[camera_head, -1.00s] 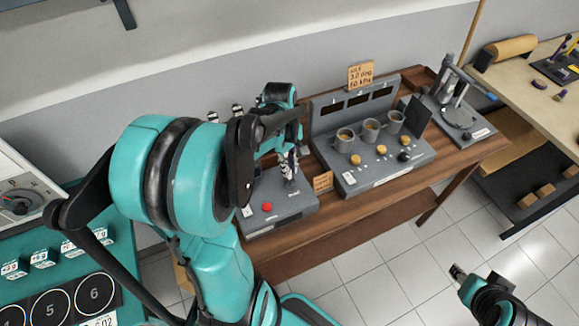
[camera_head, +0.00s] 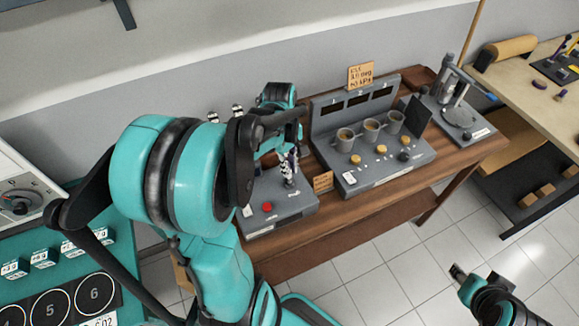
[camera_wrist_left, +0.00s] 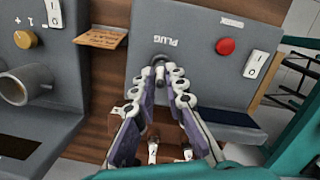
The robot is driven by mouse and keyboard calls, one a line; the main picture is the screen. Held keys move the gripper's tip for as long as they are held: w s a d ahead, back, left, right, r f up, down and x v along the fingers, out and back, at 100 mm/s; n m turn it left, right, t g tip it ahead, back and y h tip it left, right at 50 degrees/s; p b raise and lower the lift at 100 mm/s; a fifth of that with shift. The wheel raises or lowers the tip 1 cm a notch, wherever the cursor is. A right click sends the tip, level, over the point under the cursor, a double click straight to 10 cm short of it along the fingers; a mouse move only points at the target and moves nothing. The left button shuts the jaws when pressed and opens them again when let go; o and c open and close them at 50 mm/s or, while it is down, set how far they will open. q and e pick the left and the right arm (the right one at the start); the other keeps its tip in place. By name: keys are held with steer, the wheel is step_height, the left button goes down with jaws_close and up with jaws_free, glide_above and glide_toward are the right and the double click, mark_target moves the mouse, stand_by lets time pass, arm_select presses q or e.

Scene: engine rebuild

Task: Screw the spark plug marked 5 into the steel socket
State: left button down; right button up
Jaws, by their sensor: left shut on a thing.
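My left gripper (camera_head: 289,168) is over the grey station lettered PLUG (camera_head: 285,203). In the left wrist view the fingertips (camera_wrist_left: 169,80) of this gripper are closed together beside a dark ring-like fitting (camera_wrist_left: 160,60) on the station's top. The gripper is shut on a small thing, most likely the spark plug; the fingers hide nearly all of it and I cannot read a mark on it. I cannot tell the steel socket apart from the plug at the fingertips. My right gripper (camera_head: 457,272) is at the lower right over the floor, apart from the benches.
The station has a red button (camera_wrist_left: 226,46) and a white switch (camera_wrist_left: 256,64). A wooden sign (camera_head: 323,181) separates it from a grey unit with several cups (camera_head: 371,129). A press (camera_head: 457,105) stands farther right. Tiled floor (camera_head: 380,260) is clear in front.

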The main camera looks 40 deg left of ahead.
arm_select(q)
steer(key=m, duration=0.5)
steer(key=shift+g, duration=0.4)
steer(key=m, duration=0.6)
steer(key=shift+m+y+b, duration=0.3)
steer(key=shift+y+b, duration=0.05)
steer(key=shift+y, duration=0.05)
steer(key=m, duration=0.3)
steer(key=shift+m+g, duration=0.3)
steer(key=m, duration=0.4)
steer(key=shift+y, duration=0.4)
steer(key=c, duration=1.6)
jaws_free()
steer(key=shift+o, duration=0.6)
